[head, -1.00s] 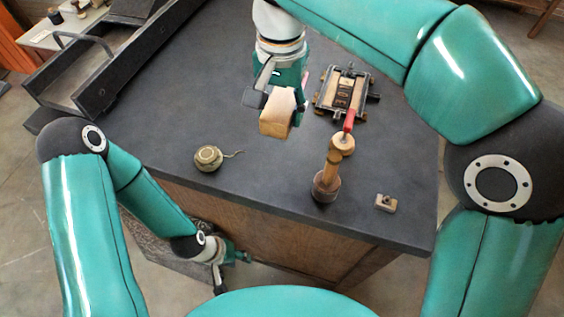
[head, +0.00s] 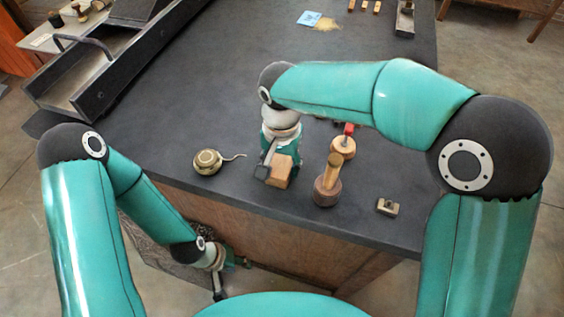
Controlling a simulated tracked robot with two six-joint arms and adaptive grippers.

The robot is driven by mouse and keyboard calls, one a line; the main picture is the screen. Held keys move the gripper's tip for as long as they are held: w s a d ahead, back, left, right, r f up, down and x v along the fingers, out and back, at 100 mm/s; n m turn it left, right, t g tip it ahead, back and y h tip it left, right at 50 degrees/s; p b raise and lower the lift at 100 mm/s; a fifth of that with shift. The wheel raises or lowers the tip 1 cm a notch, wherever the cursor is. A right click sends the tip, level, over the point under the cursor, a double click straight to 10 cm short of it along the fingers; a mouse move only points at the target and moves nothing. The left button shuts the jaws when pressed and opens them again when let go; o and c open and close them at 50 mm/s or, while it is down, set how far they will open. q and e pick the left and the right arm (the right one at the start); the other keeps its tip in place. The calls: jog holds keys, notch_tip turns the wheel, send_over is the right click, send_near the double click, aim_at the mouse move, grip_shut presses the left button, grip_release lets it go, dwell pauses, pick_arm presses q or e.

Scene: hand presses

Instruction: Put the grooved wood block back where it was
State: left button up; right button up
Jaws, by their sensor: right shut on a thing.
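The wood block (head: 281,172) is tan and held in my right gripper (head: 275,168), low over or at the dark table near its front edge. I cannot tell whether it touches the table, and no groove is clear from here. The gripper is shut on it from behind; one dark finger shows on its left side and the other is mostly hidden. My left gripper (head: 233,279) hangs empty in front of the table, below its top, with its fingers apart.
A round brass tin with a string (head: 207,162) lies left of the block. A wooden-handled tool (head: 327,189) stands close on the right, with a round wooden piece (head: 343,148) behind it. A small notched piece (head: 387,206) lies further right. A long dark press bed (head: 110,75) occupies the left.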

aim_at(282, 162)
jog(key=shift+f, duration=0.15)
jog(key=o, duration=1.2)
notch_tip(282, 162, up, 12)
jog(key=shift+r, duration=0.2)
jog(key=shift+p, duration=0.3)
